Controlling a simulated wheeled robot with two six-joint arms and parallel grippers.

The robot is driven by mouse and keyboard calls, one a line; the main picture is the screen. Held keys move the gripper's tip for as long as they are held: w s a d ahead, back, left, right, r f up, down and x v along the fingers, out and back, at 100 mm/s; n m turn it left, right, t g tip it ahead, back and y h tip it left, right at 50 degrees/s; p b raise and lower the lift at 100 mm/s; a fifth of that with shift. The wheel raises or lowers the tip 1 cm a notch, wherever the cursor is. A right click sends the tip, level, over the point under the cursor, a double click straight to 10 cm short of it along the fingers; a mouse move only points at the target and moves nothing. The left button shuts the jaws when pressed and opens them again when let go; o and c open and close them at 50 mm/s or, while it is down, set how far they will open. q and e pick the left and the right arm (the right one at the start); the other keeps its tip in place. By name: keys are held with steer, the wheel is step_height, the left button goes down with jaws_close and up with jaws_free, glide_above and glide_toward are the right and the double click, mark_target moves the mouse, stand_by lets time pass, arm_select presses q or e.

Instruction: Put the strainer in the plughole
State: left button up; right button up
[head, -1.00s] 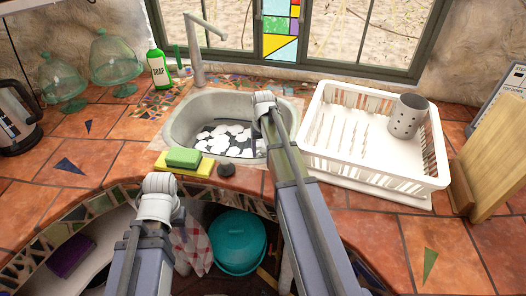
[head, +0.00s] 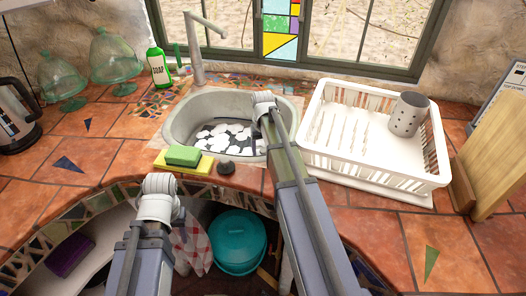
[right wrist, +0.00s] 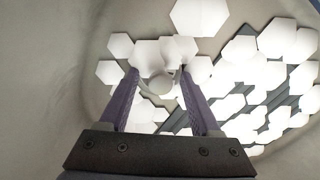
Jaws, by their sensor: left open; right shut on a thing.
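The sink basin (head: 180,143) is under the tap, its floor covered in white hexagonal patches with dark areas between. My right arm reaches over its right side and hides that gripper in the head view. In the right wrist view my right gripper (right wrist: 160,80) is down inside the basin, shut on a small pale round thing (right wrist: 158,84), seemingly the strainer, above the patches. I cannot make out the plughole. My left gripper (head: 160,190) is in front of the counter, away from the sink; its fingers are hidden behind its wrist.
A green sponge (head: 183,155) on a yellow cloth and a dark plug-like thing (head: 226,168) lie at the sink's front edge. A white dish rack (head: 390,172) stands close on the right. The tap (head: 197,60) rises behind the basin. The counter's front right is clear.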

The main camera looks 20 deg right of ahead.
steer(key=shift+s+a+f+b, duration=0.25)
steer(key=shift+s+f+b, duration=0.15)
steer(key=shift+s+b, duration=0.2)
stand_by(0.3)
steer(key=o, duration=1.2)
steer(key=shift+o, duration=0.4)
steer(key=shift+w+r+p, duration=0.25)
steer(key=shift+r+p, duration=0.35)
steer(key=shift+p, duration=0.4)
steer(key=shift+o, duration=0.4)
steer(key=shift+w+d+r+p, duration=0.1)
steer(key=shift+w+r+p, duration=0.05)
steer(key=shift+r+p, duration=1)
steer(key=shift+r, duration=0.05)
steer(key=shift+w+d+r+p, duration=0.1)
steer(key=shift+r+p, duration=0.55)
steer(key=shift+p, duration=0.05)
step_height(320, 180, up, 3)
steer(key=p, duration=0.3)
steer(key=shift+w+r, duration=0.1)
steer(key=shift+r+p, duration=1.85)
steer(key=shift+p, duration=0.1)
